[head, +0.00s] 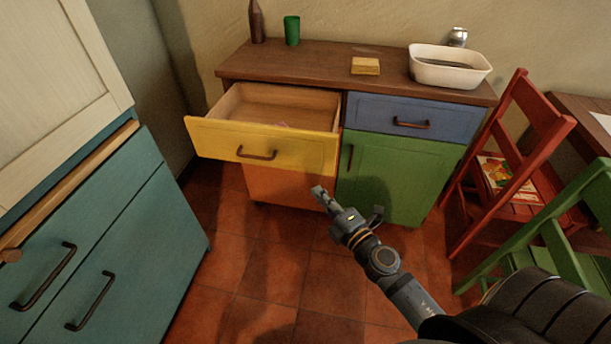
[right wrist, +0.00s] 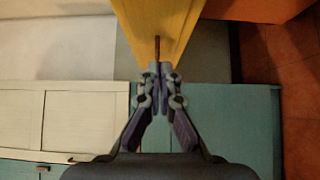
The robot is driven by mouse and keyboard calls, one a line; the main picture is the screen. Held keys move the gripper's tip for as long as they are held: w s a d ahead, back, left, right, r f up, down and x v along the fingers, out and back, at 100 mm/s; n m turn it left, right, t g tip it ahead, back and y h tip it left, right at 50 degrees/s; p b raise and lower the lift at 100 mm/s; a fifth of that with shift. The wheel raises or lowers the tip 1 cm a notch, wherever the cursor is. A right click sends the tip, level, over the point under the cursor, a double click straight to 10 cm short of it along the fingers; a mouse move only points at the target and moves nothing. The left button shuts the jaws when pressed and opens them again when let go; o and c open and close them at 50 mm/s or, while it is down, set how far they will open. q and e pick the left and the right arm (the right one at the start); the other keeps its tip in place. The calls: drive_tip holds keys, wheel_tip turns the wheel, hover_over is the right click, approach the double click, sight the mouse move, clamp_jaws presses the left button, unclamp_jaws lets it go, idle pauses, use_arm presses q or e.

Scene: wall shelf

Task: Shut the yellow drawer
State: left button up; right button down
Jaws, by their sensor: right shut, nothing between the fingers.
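The yellow drawer (head: 215,137) is pulled well out of the cabinet in the head view, with its pale wooden inside showing. A small pinkish thing, partly hidden, shows inside behind its front. Its dark handle (head: 256,154) is on the front. My right gripper (head: 318,190) is shut and empty, to the lower right of the drawer's front in the head view. In the right wrist view, the shut fingertips (right wrist: 160,68) point at the yellow front (right wrist: 178,25), in line with the dark handle (right wrist: 157,47). I cannot tell whether they touch. My left gripper is not in view.
The blue drawer (head: 372,115) and green door (head: 390,175) are shut. A green cup (head: 292,30), a sponge-like block (head: 365,66) and a white basin (head: 448,72) stand on top. Red chair (head: 490,180) at right, teal cabinet (head: 100,240) at left; tiled floor between is clear.

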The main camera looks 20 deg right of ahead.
drive_tip(key=w+p, duration=0.2)
drive_tip(key=w, duration=1)
drive_tip(key=shift+w+a, duration=0.1)
drive_tip(key=shift+w, duration=0.1)
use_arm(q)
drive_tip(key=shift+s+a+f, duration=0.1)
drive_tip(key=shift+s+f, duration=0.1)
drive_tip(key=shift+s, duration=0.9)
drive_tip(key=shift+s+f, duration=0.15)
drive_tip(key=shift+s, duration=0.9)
use_arm(e)
drive_tip(key=shift+w+d, duration=0.25)
drive_tip(key=shift+w, duration=0.1)
drive_tip(key=shift+w+d, duration=0.1)
